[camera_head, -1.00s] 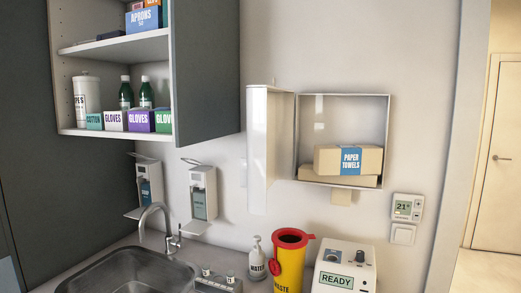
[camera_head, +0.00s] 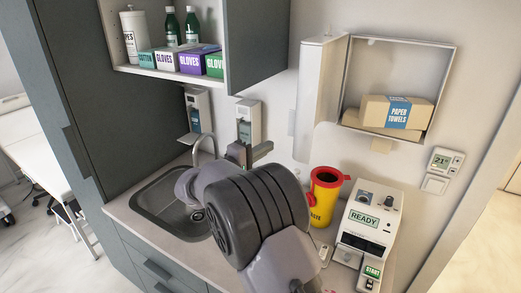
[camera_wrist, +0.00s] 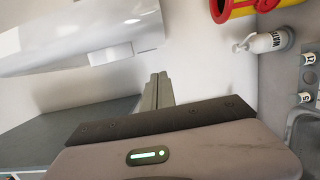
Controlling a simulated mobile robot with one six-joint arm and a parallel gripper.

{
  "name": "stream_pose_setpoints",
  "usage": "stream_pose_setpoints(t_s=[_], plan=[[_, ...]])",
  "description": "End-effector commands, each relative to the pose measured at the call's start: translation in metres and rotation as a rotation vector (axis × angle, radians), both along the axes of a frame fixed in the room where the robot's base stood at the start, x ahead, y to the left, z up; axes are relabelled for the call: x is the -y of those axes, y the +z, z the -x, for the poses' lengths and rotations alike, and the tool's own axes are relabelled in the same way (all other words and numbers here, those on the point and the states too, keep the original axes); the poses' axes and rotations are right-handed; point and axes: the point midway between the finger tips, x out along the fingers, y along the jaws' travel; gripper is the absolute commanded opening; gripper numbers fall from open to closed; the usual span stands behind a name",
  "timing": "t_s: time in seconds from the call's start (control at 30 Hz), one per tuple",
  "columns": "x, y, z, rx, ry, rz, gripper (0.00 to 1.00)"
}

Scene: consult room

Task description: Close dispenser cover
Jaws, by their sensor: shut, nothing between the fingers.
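The white wall dispenser (camera_head: 450,90) is open, with boxed paper towels (camera_head: 397,111) inside. Its cover (camera_head: 321,85) is hinged at the left side of the box and stands swung out from the wall. My gripper (camera_head: 262,151) is shut and empty, left of the cover and lower in the picture, in front of the wall soap dispensers. In the wrist view, the closed fingers (camera_wrist: 157,92) point towards the bare wall. A white panel, apparently the cover (camera_wrist: 80,30), fills the upper left there. I cannot see any contact between fingers and cover.
Below are a yellow waste bin (camera_head: 324,196), a white machine marked READY (camera_head: 369,225) and a sink (camera_head: 150,212). An open shelf cabinet (camera_head: 258,40) hangs at upper left. A thermostat (camera_head: 446,160) is on the right. A pump bottle (camera_wrist: 268,42) shows in the wrist view.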

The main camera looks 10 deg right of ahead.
Motion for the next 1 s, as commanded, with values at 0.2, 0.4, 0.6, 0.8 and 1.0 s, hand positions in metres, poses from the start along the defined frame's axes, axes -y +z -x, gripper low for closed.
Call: stream_pose_setpoints(t_s=[0.2,0.4,0.6,0.8,1.0], plan=[[0.037,0.0,-0.031,-0.001,-0.003,-0.001,0.0],[0.062,0.001,-0.015,-0.003,-0.001,0.001,0.0],[0.07,0.0,-0.009,-0.003,-0.001,0.0,0.0],[0.07,0.0,-0.009,-0.002,-0.001,-0.001,0.0],[0.07,0.0,-0.008,-0.001,-0.001,0.0,0.0]])
